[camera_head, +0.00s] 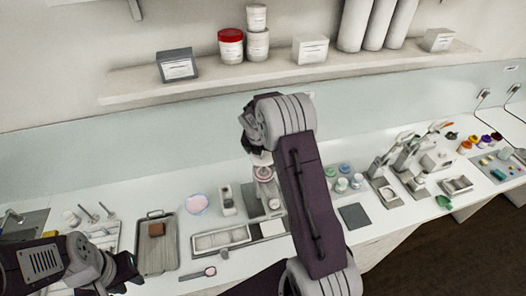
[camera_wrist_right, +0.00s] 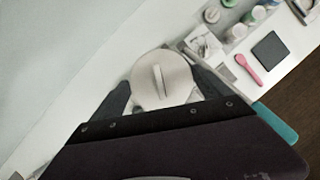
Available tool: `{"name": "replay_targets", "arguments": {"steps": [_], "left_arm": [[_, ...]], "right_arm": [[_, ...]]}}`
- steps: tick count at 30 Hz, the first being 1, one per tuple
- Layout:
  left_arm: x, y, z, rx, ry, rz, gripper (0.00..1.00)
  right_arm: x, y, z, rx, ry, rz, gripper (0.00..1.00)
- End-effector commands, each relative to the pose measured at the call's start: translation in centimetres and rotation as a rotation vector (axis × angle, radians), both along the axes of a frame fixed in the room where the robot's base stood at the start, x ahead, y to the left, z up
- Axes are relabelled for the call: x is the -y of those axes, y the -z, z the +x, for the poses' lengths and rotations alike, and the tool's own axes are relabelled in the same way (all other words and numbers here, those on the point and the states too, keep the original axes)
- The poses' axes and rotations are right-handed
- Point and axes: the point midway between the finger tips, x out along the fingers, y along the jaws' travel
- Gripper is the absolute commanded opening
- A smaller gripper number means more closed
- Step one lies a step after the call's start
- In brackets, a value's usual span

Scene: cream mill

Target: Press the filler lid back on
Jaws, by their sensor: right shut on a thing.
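The filler lid (camera_wrist_right: 163,80), a round pale disc with a raised bar on top, sits between the fingers of my right gripper (camera_wrist_right: 163,92) in the right wrist view. The gripper is shut on it. In the head view my right gripper (camera_head: 258,152) is directly over the filler (camera_head: 264,184), a pale upright machine with a pinkish upper part. The gripper and wrist hide the filler's top, so I cannot tell whether the lid touches it. My left gripper (camera_head: 128,272) is low at the left, away from the filler; its jaw opening is unclear.
A metal tray (camera_head: 157,262) with a brown block lies left of the filler. A pale compartment tray (camera_head: 220,239) lies in front. Small jars (camera_head: 341,184) and a dark square pad (camera_head: 355,216) are to the right. A shelf (camera_head: 120,92) runs behind.

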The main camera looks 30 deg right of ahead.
Motion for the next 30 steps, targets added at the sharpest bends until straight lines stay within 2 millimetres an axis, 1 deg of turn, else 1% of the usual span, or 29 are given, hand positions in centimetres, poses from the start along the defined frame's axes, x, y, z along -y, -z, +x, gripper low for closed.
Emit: {"name": "replay_targets", "arguments": {"steps": [2,12,22,30], "left_arm": [[-0.01,0.21,-0.01,0.0,0.0,0.0,0.3],[0.0,0.05,-0.03,0.0,0.0,0.0,0.3],[0.0,-0.69,0.0,0.0,0.0,0.0,0.3],[0.0,-0.62,-0.02,0.0,0.0,0.0,0.3]], "right_arm": [[-0.01,0.4,-0.02,0.0,0.0,0.0,0.5],[0.01,0.32,0.02,0.0,0.001,0.0,0.5],[0.11,0.6,0.59,0.0,0.0,0.0,0.5],[0.12,0.71,0.65,0.001,0.0,-0.001,0.5]]}}
